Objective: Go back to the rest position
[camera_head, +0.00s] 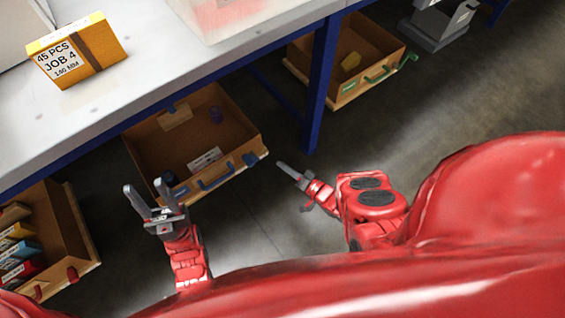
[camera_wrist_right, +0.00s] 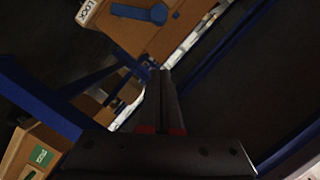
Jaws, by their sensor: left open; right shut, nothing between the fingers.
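My left gripper (camera_head: 152,203) is open and empty, with its two grey fingers apart, in front of the open drawer under the table. My right gripper (camera_head: 284,168) is shut and empty, in the air to the right of that drawer. In the right wrist view its fingers (camera_wrist_right: 163,80) are together with nothing between them. Both red arms come up from the bottom of the head view.
The white table (camera_head: 110,107) has a yellow box (camera_head: 78,50) on it. Under it are a middle drawer (camera_head: 250,150) with a blue handle, a right drawer (camera_head: 348,98) with a green handle, and a left drawer (camera_head: 82,235) with coloured boxes. A blue leg (camera_head: 320,85) stands between drawers.

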